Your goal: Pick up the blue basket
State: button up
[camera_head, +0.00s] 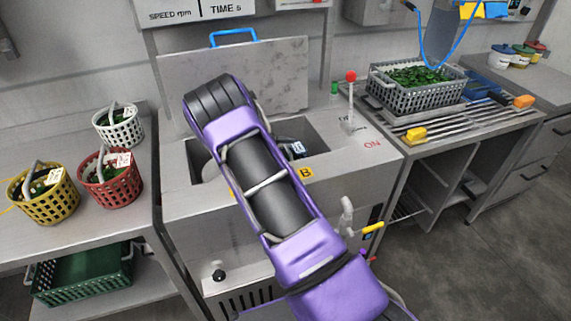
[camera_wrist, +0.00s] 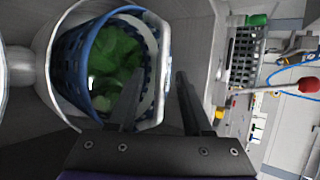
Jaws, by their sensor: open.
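The blue basket (camera_wrist: 70,65) shows in the wrist view, filled with green leaves (camera_wrist: 118,55), inside a rounded metal well. Its pale curved handle (camera_wrist: 154,50) runs along the right side of its opening. My gripper (camera_wrist: 160,82) is open, its two dark fingers apart. In this view the left finger overlaps the basket's opening and the right finger lies right of the handle. I cannot tell whether either finger touches the handle.
White (camera_head: 118,128), red (camera_head: 112,185) and yellow (camera_head: 45,200) baskets stand on the left counter. A green crate (camera_head: 82,275) sits below. The raised lid (camera_head: 285,75) stands behind the well. A red-knobbed lever (camera_head: 350,76) and a grey crate of greens (camera_head: 420,95) are to the right.

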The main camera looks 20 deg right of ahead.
jog(key=shift+w+d+f, duration=0.1)
jog(key=shift+d, duration=0.1)
grip_shut()
dwell(1.3)
